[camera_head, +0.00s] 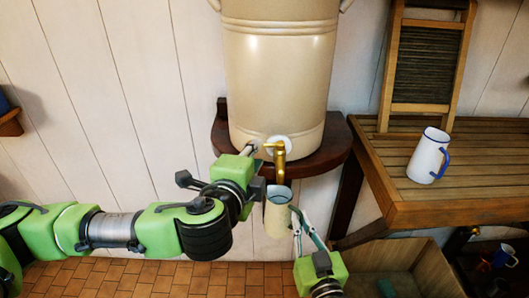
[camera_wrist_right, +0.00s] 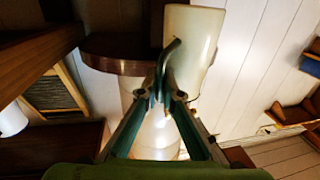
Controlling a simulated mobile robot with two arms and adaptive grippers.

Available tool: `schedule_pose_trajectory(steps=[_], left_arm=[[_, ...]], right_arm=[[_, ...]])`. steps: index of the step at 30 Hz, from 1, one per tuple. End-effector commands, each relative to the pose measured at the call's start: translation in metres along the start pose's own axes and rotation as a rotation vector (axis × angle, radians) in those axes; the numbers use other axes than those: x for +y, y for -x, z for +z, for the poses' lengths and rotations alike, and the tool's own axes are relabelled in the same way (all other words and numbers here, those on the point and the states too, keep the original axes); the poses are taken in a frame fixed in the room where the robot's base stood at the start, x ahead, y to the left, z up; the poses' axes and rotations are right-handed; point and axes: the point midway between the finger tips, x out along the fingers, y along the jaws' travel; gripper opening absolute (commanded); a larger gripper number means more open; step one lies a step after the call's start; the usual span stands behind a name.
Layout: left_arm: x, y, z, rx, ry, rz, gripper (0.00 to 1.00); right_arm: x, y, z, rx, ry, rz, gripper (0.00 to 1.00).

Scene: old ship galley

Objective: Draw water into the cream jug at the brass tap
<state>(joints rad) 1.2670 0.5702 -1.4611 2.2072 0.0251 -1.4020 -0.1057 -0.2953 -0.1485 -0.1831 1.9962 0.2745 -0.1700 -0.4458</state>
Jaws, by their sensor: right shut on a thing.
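The cream jug (camera_head: 277,212) is upright under the brass tap (camera_head: 279,158), its open mouth just below the spout. The inside of the jug looks grey-blue; I cannot tell how much water is in it. My right gripper (camera_head: 295,212) is shut on the jug at its right side, where the handle is, and holds it in the air. In the right wrist view the fingers (camera_wrist_right: 165,82) come together in front of the pale jug (camera_wrist_right: 158,132). My left gripper (camera_head: 251,150) is beside the tap, left of its body; its finger opening is unclear.
The tap sits low on a large cream stoneware crock (camera_head: 280,75) on a dark wooden shelf (camera_head: 328,140). At right, a white mug with a blue handle (camera_head: 428,156) stands on a slatted wooden counter (camera_head: 460,185) by a washboard (camera_head: 425,55). A wooden basin is below.

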Motion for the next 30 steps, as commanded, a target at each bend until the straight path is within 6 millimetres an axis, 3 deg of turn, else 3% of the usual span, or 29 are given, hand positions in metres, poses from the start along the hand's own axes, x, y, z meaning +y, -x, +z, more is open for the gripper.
schedule_pose_trajectory(steps=[1, 8, 18, 25, 30], left_arm=[[0.001, -0.005, 0.010, 0.028, -0.001, -0.001, 0.25], [0.004, -0.008, 0.032, 0.223, -0.006, -0.012, 0.25], [0.004, 0.022, 0.062, 0.471, -0.012, -0.038, 0.25], [0.003, 0.036, 0.068, 0.545, -0.013, -0.048, 0.25], [0.002, 0.025, 0.059, 0.555, -0.013, -0.050, 0.25]], right_arm=[[0.000, 0.000, -0.001, 0.003, -0.001, 0.001, 0.00], [0.000, 0.000, -0.001, 0.003, -0.001, 0.001, 0.00], [0.000, 0.000, -0.001, 0.003, -0.001, 0.000, 0.00], [0.000, 0.000, -0.001, 0.003, -0.001, 0.001, 0.00], [0.000, 0.000, -0.001, 0.003, -0.001, 0.001, 0.00]])
